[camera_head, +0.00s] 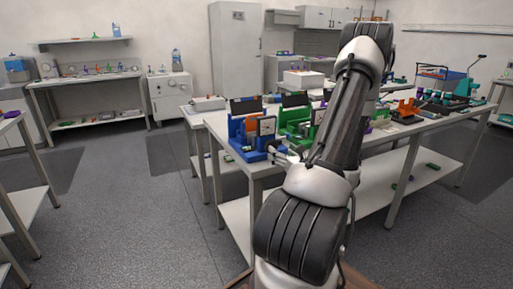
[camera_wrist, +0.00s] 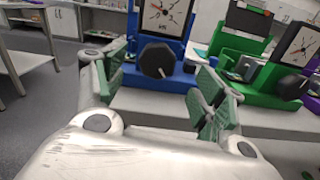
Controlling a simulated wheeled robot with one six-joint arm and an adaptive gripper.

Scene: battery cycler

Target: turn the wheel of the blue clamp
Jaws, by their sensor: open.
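The blue clamp (camera_head: 237,134) stands upright at the near left corner of the table, with a dial on its front. In the wrist view the blue clamp (camera_wrist: 183,77) is straight ahead, its gauge above a dark faceted wheel (camera_wrist: 156,61). My gripper (camera_wrist: 162,92) is open and empty, with green-padded fingers on either side of the wheel in that view. Whether the fingers reach around the wheel or stop short of it, I cannot tell. In the head view my gripper (camera_head: 284,155) is small and partly hidden by my arm, close to the front of the blue clamp.
A green clamp (camera_head: 295,120) of similar build stands right of the blue one, with a purple one (camera_wrist: 311,88) beyond it. The table (camera_head: 262,166) has a narrow bare strip in front of the clamps. Floor is open to the left.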

